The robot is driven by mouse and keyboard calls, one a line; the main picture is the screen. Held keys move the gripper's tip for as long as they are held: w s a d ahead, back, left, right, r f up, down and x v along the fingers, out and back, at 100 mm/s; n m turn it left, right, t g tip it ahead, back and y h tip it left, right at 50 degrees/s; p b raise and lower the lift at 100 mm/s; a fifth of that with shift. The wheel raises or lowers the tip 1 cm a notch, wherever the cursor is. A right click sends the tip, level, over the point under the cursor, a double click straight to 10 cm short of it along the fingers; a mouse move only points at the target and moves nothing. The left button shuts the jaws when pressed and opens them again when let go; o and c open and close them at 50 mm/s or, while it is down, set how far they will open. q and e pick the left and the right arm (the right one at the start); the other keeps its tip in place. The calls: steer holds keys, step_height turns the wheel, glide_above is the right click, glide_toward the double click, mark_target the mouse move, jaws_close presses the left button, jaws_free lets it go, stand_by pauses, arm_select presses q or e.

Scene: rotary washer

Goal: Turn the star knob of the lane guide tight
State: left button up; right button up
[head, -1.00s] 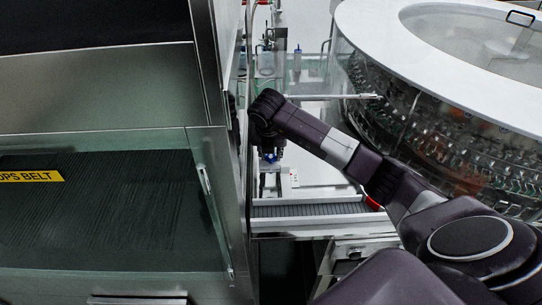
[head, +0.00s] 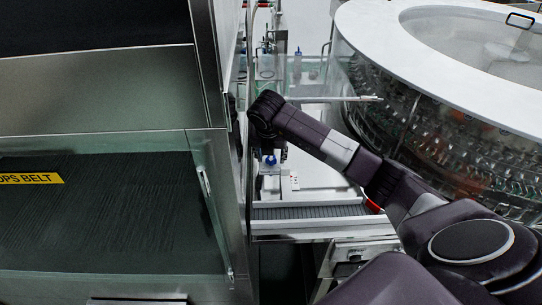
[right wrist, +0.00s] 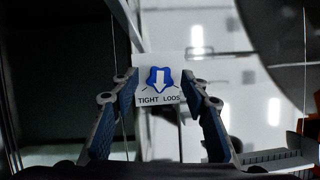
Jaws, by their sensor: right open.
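The blue star knob (right wrist: 160,80) with a white arrow shows in the middle of the right wrist view. My right gripper (right wrist: 161,84) is open, one finger on each side of the knob, with gaps visible between. I cannot tell how deep the fingertips reach along the knob. In the head view the right gripper (head: 268,146) points down over the blue knob (head: 270,160), which is partly hidden. My left gripper is not in view.
A steel cabinet with a dark belt panel (head: 110,215) stands close on the left. The round glass-walled washer (head: 440,125) fills the right. A grey conveyor strip (head: 310,212) runs in front of the knob, and a thin metal rod (head: 335,99) lies behind the arm.

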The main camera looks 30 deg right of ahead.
steer(key=v, duration=1.2)
steer(key=shift+d+f, duration=0.1)
steer(key=w+d+f+n+y, duration=0.1)
steer(key=f+n, duration=0.2)
steer(key=n, duration=0.1)
steer(key=w+d+f+n+y+p, duration=0.1)
steer(key=f+n+y, duration=0.1)
steer(key=n, duration=0.3)
steer(key=w+d+f+n+y+p, duration=0.1)
steer(key=f+n+y, duration=0.1)
steer(key=f+n, duration=0.3)
steer(key=shift+w+d, duration=0.15)
steer(key=shift+d, duration=0.15)
steer(key=shift+w+f, duration=0.2)
steer(key=shift+f, duration=0.35)
